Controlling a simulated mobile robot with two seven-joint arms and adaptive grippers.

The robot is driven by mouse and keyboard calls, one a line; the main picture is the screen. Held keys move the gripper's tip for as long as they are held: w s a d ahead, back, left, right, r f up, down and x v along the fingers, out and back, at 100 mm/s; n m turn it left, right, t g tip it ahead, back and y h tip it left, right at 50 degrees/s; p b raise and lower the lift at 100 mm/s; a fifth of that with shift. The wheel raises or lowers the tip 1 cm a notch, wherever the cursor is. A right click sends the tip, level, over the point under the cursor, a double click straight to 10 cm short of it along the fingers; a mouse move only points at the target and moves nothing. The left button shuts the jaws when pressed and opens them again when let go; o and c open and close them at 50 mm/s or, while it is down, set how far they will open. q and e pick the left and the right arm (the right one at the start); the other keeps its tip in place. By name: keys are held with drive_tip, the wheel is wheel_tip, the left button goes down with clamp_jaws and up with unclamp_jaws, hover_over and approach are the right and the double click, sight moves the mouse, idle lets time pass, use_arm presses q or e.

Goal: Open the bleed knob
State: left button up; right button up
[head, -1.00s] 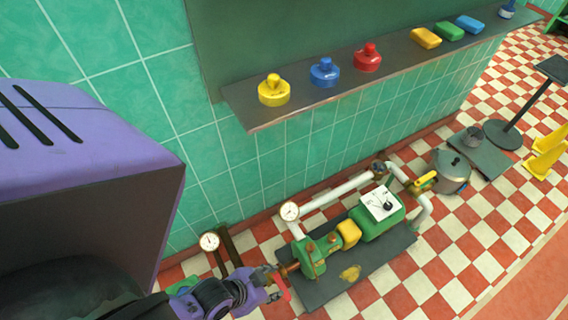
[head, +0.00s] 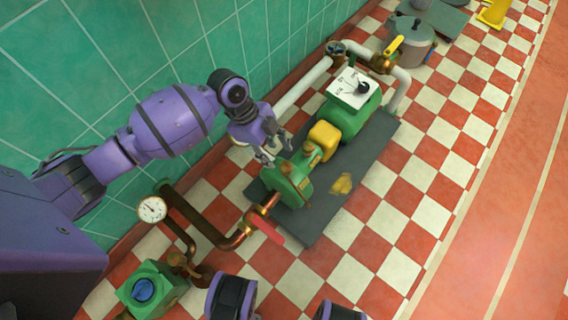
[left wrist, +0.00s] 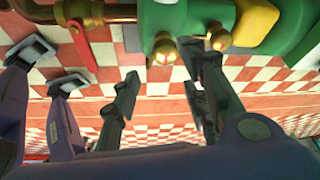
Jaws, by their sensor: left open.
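The green pump (head: 293,187) stands on a dark base plate (head: 323,218). It carries two small brass knobs. In the left wrist view one brass knob (left wrist: 165,48) is near the middle and another (left wrist: 219,36) is to its right. Which one is the bleed knob I cannot tell. My left gripper (head: 270,153) hangs by the wall side of the pump's top, its fingers apart and empty. In the left wrist view its two dark fingers (left wrist: 160,80) straddle the nearer knob in the picture, with no visible contact.
A red lever (head: 266,227) sits on the copper pipe left of the pump. A gauge (head: 152,209) and a green box with a blue knob (head: 143,290) are further left. A yellow coupling (head: 325,138) and green motor (head: 353,107) stand right.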

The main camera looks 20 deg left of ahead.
sight(285, 167)
use_arm(q)
drive_tip(key=b+x, duration=0.2)
drive_tip(key=x, duration=0.5)
drive_tip(key=shift+w+b, duration=0.25)
drive_tip(key=shift+b, duration=0.15)
drive_tip(key=shift+f, duration=0.25)
use_arm(e)
drive_tip(key=f, duration=0.3)
drive_tip(key=shift+s+a+f, duration=0.1)
drive_tip(key=shift+s+f, duration=0.05)
drive_tip(key=shift+s, duration=0.2)
use_arm(q)
drive_tip(key=shift+d, duration=0.1)
